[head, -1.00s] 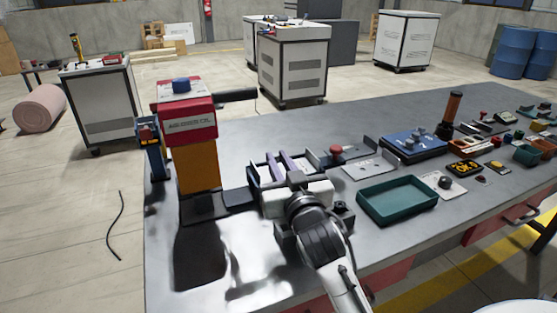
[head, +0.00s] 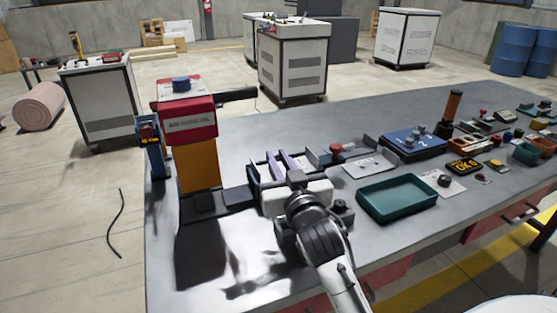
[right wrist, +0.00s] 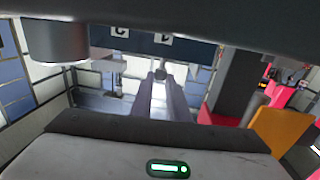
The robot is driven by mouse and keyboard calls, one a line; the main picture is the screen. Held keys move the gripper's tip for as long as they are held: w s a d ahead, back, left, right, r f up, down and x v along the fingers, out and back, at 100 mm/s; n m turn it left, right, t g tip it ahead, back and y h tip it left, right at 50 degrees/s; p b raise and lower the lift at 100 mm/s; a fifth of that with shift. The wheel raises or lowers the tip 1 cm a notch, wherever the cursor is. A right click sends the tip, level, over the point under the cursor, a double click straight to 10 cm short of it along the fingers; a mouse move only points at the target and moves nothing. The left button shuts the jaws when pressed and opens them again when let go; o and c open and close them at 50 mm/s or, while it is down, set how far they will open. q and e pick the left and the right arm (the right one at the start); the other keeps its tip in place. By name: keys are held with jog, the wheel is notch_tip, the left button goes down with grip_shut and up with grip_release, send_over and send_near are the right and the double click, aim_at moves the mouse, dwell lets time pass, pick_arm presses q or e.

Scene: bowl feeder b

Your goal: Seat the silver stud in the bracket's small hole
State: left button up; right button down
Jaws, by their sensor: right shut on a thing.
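My right gripper (head: 284,156) reaches away from me over the middle of the table, with two long purple-grey fingers close together. In the right wrist view its fingers (right wrist: 161,80) lie nearly side by side. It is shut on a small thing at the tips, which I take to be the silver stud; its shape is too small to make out. A grey plate with upright ends (head: 368,166) lies to the right of the fingers and looks like the bracket. Its small hole cannot be told apart. My left gripper is not in view.
A red and orange press (head: 190,125) stands left of my gripper. Several small parts crowd the table's right end. The left front of the table is clear.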

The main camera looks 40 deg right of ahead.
jog(key=shift+f+b, duration=0.3)
jog(key=shift+f, duration=0.25)
jog(key=c, duration=1.6)
grip_release()
jog(key=shift+c, duration=0.2)
notch_tip(320, 180, up, 10)
jog(key=p, duration=0.2)
jog(key=shift+p, duration=0.3)
